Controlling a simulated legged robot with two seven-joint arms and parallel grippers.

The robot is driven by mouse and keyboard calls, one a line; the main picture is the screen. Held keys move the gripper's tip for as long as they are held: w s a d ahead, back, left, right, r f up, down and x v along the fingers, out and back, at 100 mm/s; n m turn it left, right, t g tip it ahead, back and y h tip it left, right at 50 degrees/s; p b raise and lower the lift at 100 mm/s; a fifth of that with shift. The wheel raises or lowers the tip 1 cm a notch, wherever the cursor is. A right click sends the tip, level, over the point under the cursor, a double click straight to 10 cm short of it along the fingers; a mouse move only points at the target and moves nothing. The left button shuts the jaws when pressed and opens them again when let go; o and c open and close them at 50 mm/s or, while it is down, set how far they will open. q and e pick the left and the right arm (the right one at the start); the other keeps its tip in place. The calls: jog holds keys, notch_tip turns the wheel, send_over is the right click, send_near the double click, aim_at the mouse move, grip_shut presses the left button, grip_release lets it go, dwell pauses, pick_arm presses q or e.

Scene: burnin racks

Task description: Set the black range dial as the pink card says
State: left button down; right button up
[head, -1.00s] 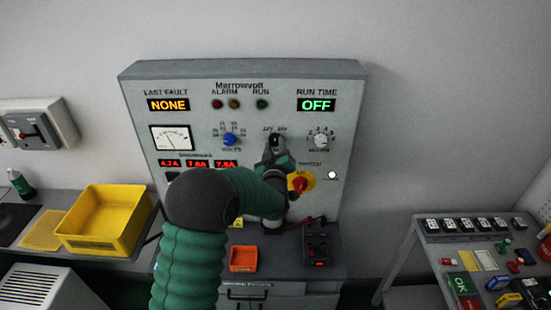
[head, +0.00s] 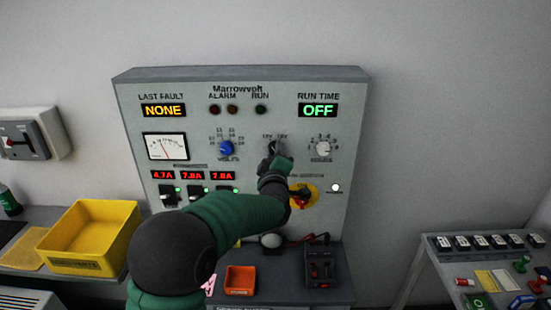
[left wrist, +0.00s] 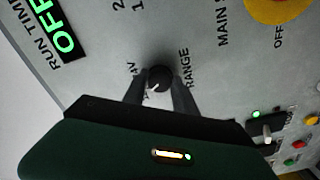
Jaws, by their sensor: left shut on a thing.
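The black range dial (head: 276,147) sits on the upper middle of the grey panel, below the 12V and 24V labels. In the left wrist view, the dial (left wrist: 159,77) is between the two fingers of my left gripper (left wrist: 160,92), which is shut on it. The dial's white mark points down-left in that view, away from the label ending in "4V" and toward a label mostly hidden by a finger. In the head view my left gripper (head: 272,162) reaches the dial from below. A pink card (head: 209,285) shows partly beside my arm; its text is unreadable here. My right gripper is not in view.
A blue volts knob (head: 226,148) and a white hours knob (head: 322,148) flank the dial. A yellow-backed main switch (head: 311,195) is below right. An orange bin (head: 240,280) and a yellow bin (head: 127,232) stand below. A side table (head: 430,250) is at right.

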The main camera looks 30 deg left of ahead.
pick_arm(q)
jog(key=c, duration=1.5)
grip_release()
jog(key=o, duration=0.5)
jog(key=shift+w+f, duration=0.1)
jog(key=shift+w, duration=0.1)
jog(key=shift+a, duration=0.15)
jog(key=b+v, duration=0.3)
jog(key=v, duration=1.3)
jog(key=shift+s, duration=0.4)
jog(key=shift+f, duration=0.1)
